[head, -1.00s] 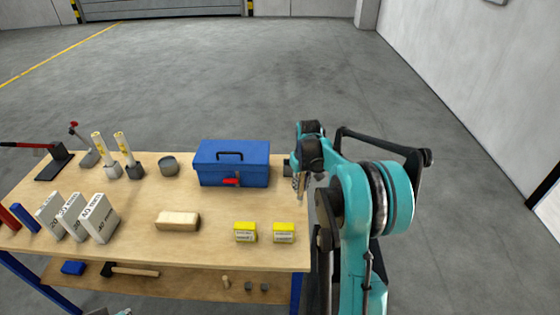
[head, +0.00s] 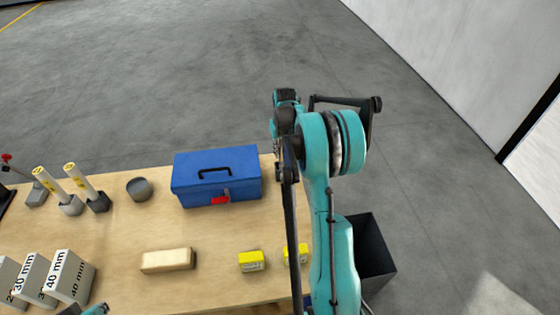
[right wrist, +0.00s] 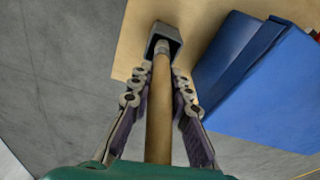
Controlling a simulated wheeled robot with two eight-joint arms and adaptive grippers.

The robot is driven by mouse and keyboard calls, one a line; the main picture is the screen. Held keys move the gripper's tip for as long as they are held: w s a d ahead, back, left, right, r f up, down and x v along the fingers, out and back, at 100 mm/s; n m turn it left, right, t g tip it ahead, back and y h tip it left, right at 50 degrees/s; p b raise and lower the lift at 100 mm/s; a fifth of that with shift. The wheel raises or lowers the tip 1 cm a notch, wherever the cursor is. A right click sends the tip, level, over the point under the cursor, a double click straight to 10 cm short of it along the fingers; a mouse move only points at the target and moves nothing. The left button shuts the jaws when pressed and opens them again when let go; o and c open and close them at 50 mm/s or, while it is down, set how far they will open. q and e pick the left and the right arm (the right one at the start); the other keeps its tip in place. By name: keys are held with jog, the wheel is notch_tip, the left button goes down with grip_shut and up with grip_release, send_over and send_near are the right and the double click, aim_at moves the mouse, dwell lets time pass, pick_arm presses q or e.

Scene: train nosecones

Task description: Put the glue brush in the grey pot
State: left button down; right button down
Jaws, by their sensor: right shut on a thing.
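The grey pot (head: 139,189) stands upright and open on the table, left of the blue toolbox. My right gripper is shut on the brown handle of the glue brush (right wrist: 159,110) in the right wrist view. The brush's far end reaches a dark, square-edged holder (right wrist: 163,33) at the table edge; I cannot tell how deep it sits. In the head view my right gripper (head: 278,145) is beside the toolbox's right end, and the arm hides the brush. Only a bit of my left gripper (head: 88,310) shows at the bottom left; its fingers are not clear.
The blue toolbox (head: 217,178) stands close left of my right gripper. Two yellow-topped tubes (head: 86,182) stand left of the pot. A black bin (head: 372,250) stands on the right.

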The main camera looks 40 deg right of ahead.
aim_at(281, 159)
jog(key=shift+f+b, duration=0.35)
jog(key=shift+f, duration=1.75)
jog(key=shift+f, duration=0.1)
jog(key=c, duration=1.4)
grip_release()
jog(key=shift+c, duration=0.2)
